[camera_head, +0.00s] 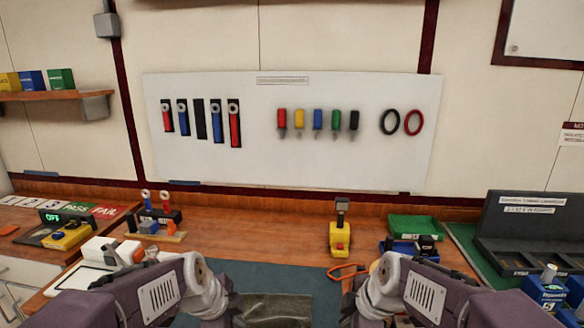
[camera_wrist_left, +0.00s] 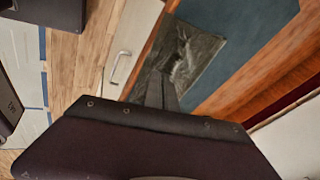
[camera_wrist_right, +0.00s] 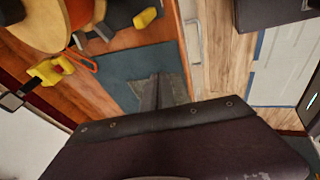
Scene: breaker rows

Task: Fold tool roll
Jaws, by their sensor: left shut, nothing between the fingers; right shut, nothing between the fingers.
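The tool roll is a dark grey-green cloth (camera_head: 277,309) on the blue mat (camera_head: 262,274), at the bottom middle of the head view, cut off by the frame edge. In the left wrist view the cloth (camera_wrist_left: 198,52) looks wrinkled. It also shows in the right wrist view (camera_wrist_right: 176,86). My left gripper (camera_wrist_left: 160,80) is shut and empty, its dark fingers overlapping the cloth's near edge in view. My right gripper (camera_wrist_right: 151,88) is shut and empty, also in front of the cloth in view. I cannot tell whether either touches it.
An orange-handled tool (camera_head: 347,271) lies on the mat's right part. A yellow device (camera_head: 340,238) stands behind it. A green tray (camera_head: 413,225) and an open dark case (camera_head: 530,235) are at the right. The mat's middle is clear.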

